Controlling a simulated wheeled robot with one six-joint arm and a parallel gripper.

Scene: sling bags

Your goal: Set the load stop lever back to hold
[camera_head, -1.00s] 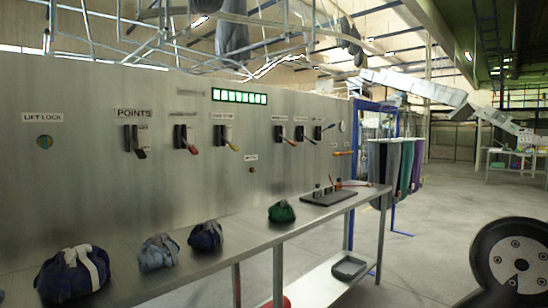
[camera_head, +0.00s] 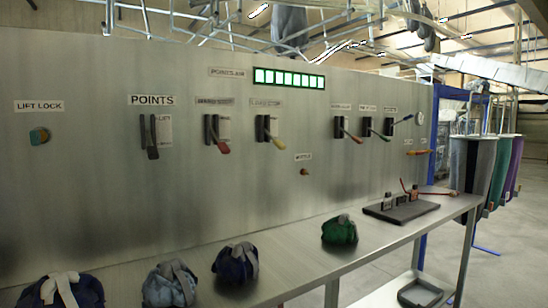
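A steel wall panel carries a row of levers. The lever with the yellow handle (camera_head: 278,142) sits in a black slotted mount beneath a small label (camera_head: 265,104), too blurred to read surely but it may say load stop. Its handle slopes down and out to the right. To its left are a red-handled lever (camera_head: 222,146) and the dark points lever (camera_head: 151,150) under the POINTS label. To its right are a red lever (camera_head: 354,137), a green lever (camera_head: 382,136) and a dark-handled lever (camera_head: 402,120) that points up. My gripper is out of view.
A steel shelf (camera_head: 300,268) runs below the panel, with several tied cloth bundles, including a green one (camera_head: 339,230), and a dark tray (camera_head: 402,209). A row of green lights (camera_head: 289,78) is above the levers. Open floor (camera_head: 510,262) lies at the right.

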